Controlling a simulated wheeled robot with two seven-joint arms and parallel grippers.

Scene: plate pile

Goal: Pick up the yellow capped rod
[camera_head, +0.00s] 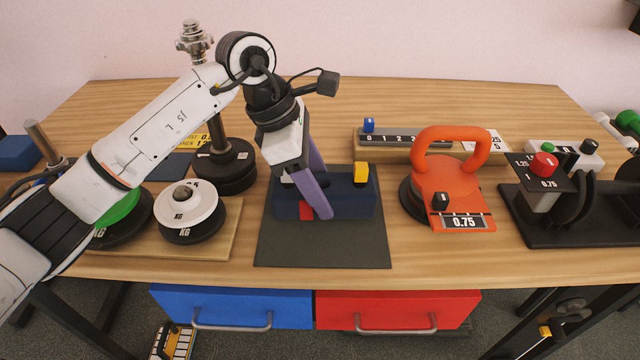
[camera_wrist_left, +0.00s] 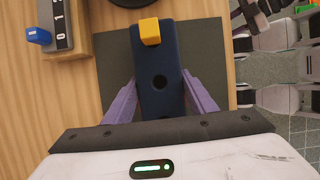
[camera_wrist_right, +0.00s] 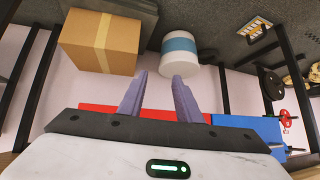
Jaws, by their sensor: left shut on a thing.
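The yellow cap (camera_head: 361,174) of the rod shows at the right end of a dark blue block (camera_head: 345,208); the rod below it is hidden. The block lies on a dark grey mat (camera_head: 325,250). My left gripper (camera_head: 318,200) has its purple fingers on the near and far sides of the block, shut on it, left of the yellow cap. The left wrist view shows the yellow cap (camera_wrist_left: 150,31) beyond the fingertips and open holes in the block. My right gripper (camera_wrist_right: 161,76) is open and empty, seen only in the right wrist view.
An orange kettlebell-like weight (camera_head: 450,180) stands to the right, with a black stand (camera_head: 570,220) beyond it. Weight discs (camera_head: 190,220) and a post (camera_head: 215,120) stand left. A wooden rail with a blue slider (camera_head: 368,125) is behind. A cardboard box (camera_wrist_right: 100,42) faces my right gripper.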

